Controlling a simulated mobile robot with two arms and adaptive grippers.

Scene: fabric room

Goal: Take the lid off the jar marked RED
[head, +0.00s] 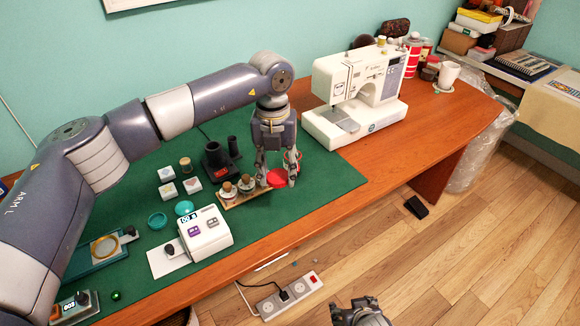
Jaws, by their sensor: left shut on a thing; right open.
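A red lid (277,178) shows as a flat red disc between the fingertips of my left gripper (277,180), which is shut on it. The gripper points down over the green mat, at the right end of a small wooden rack. A glass jar (292,156) with some red on it is partly hidden behind the gripper's right finger; I cannot read a label on it. I cannot tell whether the lid touches anything below. My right gripper (362,314) is only partly in view at the bottom edge, over the floor, away from the table, open.
The wooden rack (232,202) holds small cork-topped jars. A white device with a display (206,232), a black holder (220,160) and small white boxes (168,191) stand to the left. A sewing machine (355,95) stands behind right. The mat's right part (330,178) is clear.

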